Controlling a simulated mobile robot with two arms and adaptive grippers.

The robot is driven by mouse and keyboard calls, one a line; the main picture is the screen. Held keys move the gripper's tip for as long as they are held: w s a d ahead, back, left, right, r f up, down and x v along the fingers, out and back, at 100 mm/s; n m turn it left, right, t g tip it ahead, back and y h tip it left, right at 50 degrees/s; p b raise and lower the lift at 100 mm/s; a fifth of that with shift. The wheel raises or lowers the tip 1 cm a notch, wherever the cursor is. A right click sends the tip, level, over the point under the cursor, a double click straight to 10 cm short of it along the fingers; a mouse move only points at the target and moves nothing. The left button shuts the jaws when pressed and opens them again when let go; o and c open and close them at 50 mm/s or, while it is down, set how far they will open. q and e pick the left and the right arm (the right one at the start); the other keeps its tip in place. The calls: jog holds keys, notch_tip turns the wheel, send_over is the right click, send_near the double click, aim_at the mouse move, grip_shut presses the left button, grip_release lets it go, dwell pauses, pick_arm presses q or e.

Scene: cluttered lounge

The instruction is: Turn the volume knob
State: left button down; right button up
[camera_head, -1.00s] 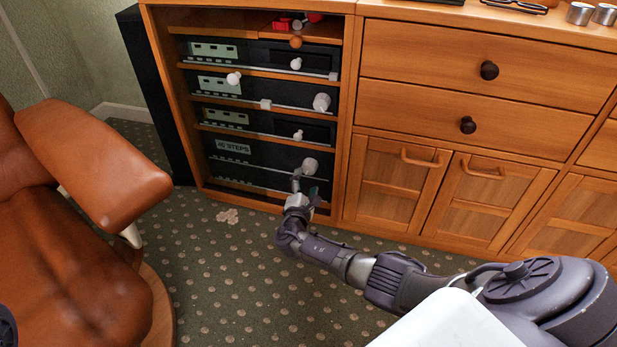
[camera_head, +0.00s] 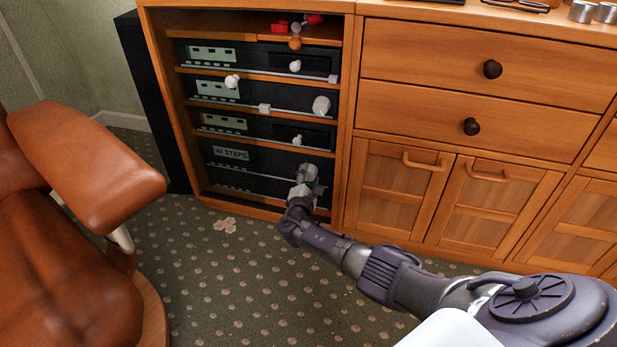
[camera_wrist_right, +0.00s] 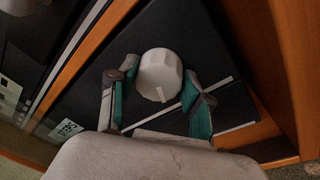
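The volume knob is a pale, faceted round knob (camera_wrist_right: 160,75) with a light pointer line. It sits on the black bottom unit (camera_head: 235,170), whose label reads "40 STEPS" or similar. In the head view my right gripper (camera_head: 307,178) is at this unit and mostly covers the knob. In the right wrist view the right gripper (camera_wrist_right: 158,100) has its two green-padded fingers apart, one on each side of the knob. A gap shows between the fingers and the knob, so it is not clamped. My left gripper is not in view.
More units with white knobs, such as the large knob (camera_head: 321,105), stand on shelves above. The wooden cabinet (camera_head: 348,120) frames the shelves and continues right with drawers and doors. A brown leather chair (camera_head: 85,165) stands at left. Carpet (camera_head: 240,270) lies open between.

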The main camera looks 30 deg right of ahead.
jog(key=shift+c, duration=1.3)
jog(key=shift+n, duration=0.3)
